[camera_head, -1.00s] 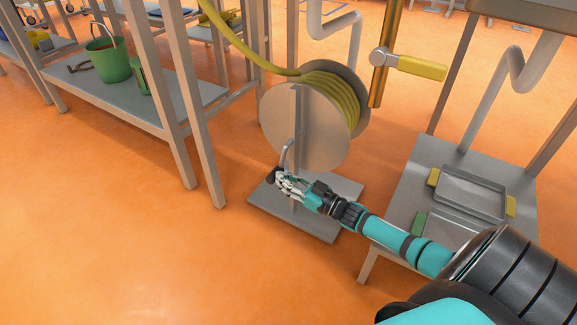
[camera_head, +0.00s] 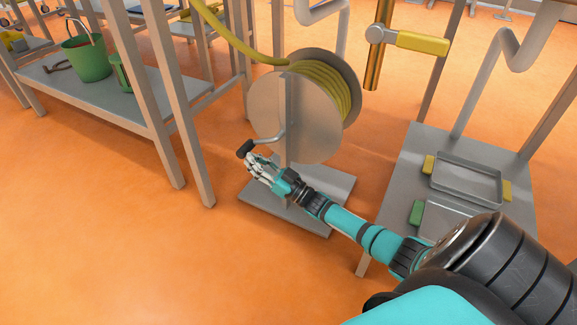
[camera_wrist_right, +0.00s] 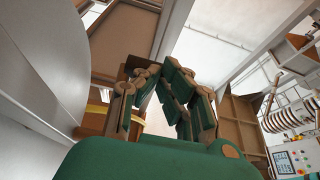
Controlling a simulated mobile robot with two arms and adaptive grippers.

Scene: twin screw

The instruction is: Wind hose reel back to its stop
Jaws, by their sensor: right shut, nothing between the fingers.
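The hose reel (camera_head: 275,113) is a grey drum on an upright post with a flat base plate (camera_head: 330,187). Yellow hose (camera_head: 328,88) is wound on it and runs off to the upper left. A bent crank arm (camera_head: 268,140) on its front face points left and slightly down, ending in a black knob (camera_head: 245,149). My right gripper (camera_head: 252,160) is just below the knob, its fingers shut and empty; whether they touch the knob is unclear. In the right wrist view the fingers (camera_wrist_right: 160,72) show closed together, with the grey reel disc (camera_wrist_right: 45,60) at left. My left gripper is out of view.
A grey shelf (camera_head: 125,98) with a green bucket (camera_head: 88,60) stands at left, its legs near the reel. A low table (camera_head: 410,170) with a tray (camera_head: 467,183) stands at right. A yellow-handled valve (camera_head: 422,41) on a pipe is above. Orange floor in front is clear.

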